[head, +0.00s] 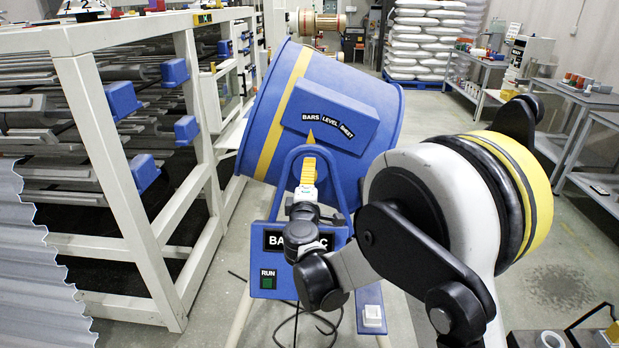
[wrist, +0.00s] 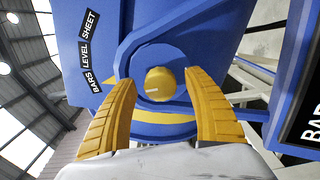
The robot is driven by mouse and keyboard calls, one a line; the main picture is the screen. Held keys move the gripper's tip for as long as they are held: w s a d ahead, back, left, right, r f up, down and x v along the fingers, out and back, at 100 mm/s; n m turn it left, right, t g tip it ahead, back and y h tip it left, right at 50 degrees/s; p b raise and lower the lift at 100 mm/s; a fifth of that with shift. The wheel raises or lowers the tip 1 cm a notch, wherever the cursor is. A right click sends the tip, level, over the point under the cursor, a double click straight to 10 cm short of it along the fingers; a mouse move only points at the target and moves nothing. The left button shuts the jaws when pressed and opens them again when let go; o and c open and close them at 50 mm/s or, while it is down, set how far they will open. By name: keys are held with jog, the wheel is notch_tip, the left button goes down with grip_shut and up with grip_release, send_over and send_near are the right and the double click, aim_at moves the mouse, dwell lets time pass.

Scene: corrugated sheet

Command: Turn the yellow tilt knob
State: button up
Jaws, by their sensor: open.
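The fingers are open and hold nothing. In the head view my gripper (head: 308,171) is in front of the mixer's yoke and hides the knob. The big blue drum (head: 377,105) with a yellow band is tilted. Its label plate (head: 331,125) reads BARS, LEVEL, SHEET, and a yellow pointer (head: 311,137) stands below it.
A green RUN button (head: 268,283) is on the mixer's lower box. A white rack frame (head: 105,150) with blue blocks stands at the left, beside corrugated sheet (head: 35,270). Side tables (head: 590,98) line the right. A cable (head: 300,322) lies on the floor.

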jog(key=shift+s, duration=0.1)
jog(key=s, duration=1.1)
jog(key=shift+s+a, duration=0.2)
jog(key=shift+s, duration=0.2)
jog(key=s+d+r+m+g+h, duration=0.1)
jog(key=s+d+m+g+h, duration=0.25)
jog(key=d, duration=0.65)
jog(key=s+d+m+g, duration=0.3)
jog(key=s+d+m, duration=0.3)
jog(key=d, duration=0.4)
jog(key=s+d+f+m+g+y, duration=0.2)
jog(key=s+m, duration=0.6)
jog(key=s, duration=0.8)
jog(key=shift+s+f+g+y, duration=0.4)
jog(key=shift+f+g+y, duration=0.3)
jog(key=shift+g+y, duration=0.45)
